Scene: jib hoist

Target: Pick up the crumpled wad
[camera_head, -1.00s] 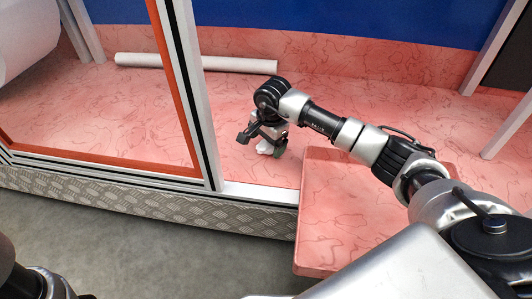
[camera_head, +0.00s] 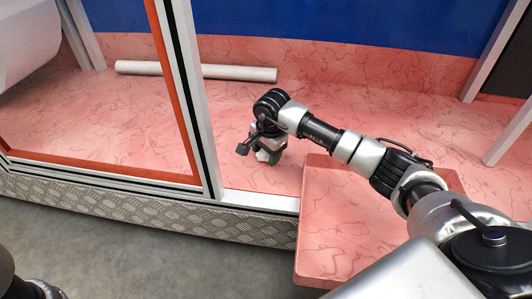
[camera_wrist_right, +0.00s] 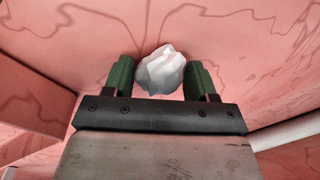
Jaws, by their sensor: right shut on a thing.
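The crumpled wad (camera_wrist_right: 160,70) is white and faceted. It sits between the two dark green fingers of my right gripper (camera_wrist_right: 158,78) in the right wrist view, and the gripper is shut on it. In the head view the right gripper (camera_head: 265,156) points down over the red marbled surface (camera_head: 235,105), with a bit of the white wad showing at its tips. I cannot tell whether the wad still touches the surface. My left gripper is not in view.
A white tube (camera_head: 225,73) lies along the back. A silver, orange-edged frame post (camera_head: 192,110) stands left of the gripper. A raised red slab (camera_head: 335,230) lies under my right arm. A tread-plate edge (camera_head: 140,212) runs along the front.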

